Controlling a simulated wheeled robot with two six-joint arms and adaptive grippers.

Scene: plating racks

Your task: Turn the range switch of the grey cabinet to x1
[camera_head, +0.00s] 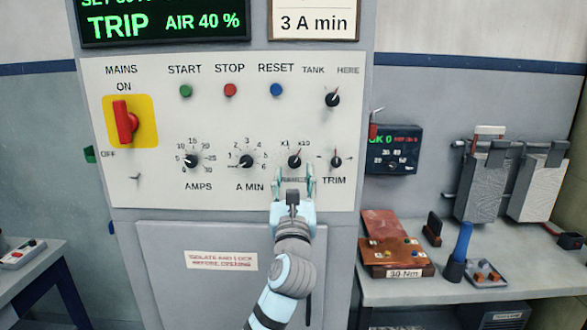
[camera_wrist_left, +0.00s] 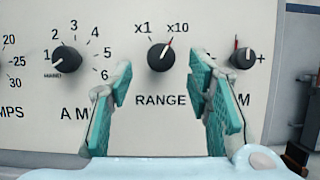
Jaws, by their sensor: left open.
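The grey cabinet (camera_head: 235,180) stands in front of me with its pale control panel. Its range switch (camera_head: 294,161) is a round black knob with a red pointer line, low on the panel's right half. In the left wrist view the range switch (camera_wrist_left: 160,57) has its pointer tilted up and right, towards the x10 mark; the x1 mark is at its upper left. My left gripper (camera_head: 294,180) is open just below and in front of the knob. In the left wrist view its teal fingers (camera_wrist_left: 160,90) stand either side of the RANGE label, apart from the knob. My right gripper is not in view.
The A MIN knob (camera_head: 246,161) is left of the range switch and the TRIM knob (camera_head: 336,161) close on its right. A red MAINS handle (camera_head: 125,122) sticks out at upper left. A side bench (camera_head: 440,285) holds tools and blocks on the right.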

